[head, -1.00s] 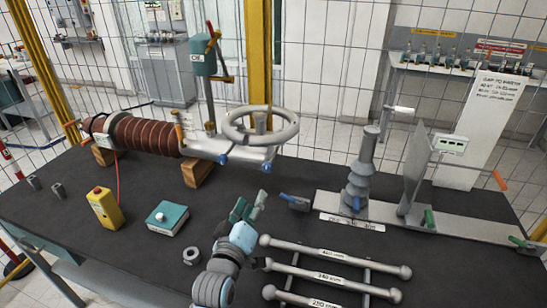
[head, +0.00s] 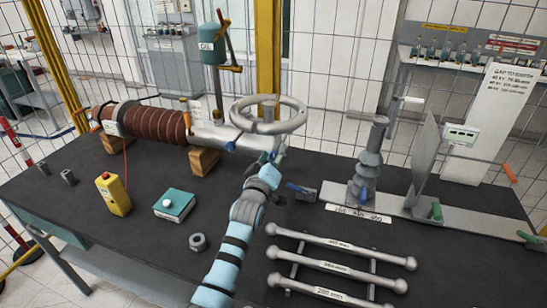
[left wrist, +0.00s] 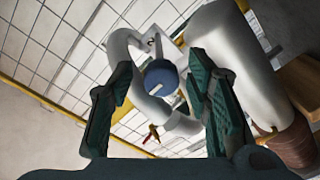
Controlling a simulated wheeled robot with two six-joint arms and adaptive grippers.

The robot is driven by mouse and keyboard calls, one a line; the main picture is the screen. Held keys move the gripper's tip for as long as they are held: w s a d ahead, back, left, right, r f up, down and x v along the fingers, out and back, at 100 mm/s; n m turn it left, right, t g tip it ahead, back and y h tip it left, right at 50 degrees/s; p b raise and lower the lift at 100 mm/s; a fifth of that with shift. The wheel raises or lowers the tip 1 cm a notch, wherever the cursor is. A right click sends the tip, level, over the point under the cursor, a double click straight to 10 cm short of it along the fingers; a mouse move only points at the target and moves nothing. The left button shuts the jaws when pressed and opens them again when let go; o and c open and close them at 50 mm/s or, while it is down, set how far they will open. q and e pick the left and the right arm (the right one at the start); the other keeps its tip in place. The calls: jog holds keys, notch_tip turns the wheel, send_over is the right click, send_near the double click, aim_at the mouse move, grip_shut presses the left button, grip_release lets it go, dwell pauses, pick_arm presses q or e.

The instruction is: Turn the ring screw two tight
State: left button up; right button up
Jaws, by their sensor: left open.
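The large grey ring (head: 269,115) stands over the end of the brown bushing (head: 148,124). A blue screw (head: 230,146) sits on the left of the grey base plate below the ring. Near the plate's right end, my left gripper (head: 274,156) reaches up and covers that spot in the head view. In the left wrist view, a round blue screw head (left wrist: 160,77) with a pale slot-like mark lies between the two dark green fingers of my left gripper (left wrist: 160,95). The fingers are open, with gaps on both sides. The right gripper is not in view.
Wooden blocks (head: 204,161) prop up the bushing. A grey ribbed insulator (head: 367,165) and metal plate stand to the right. Several grey bars (head: 335,266) lie at front right. A yellow button box (head: 113,194), teal box (head: 174,204) and nut (head: 198,242) are at left.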

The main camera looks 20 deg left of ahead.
pick_arm(q)
grip_shut()
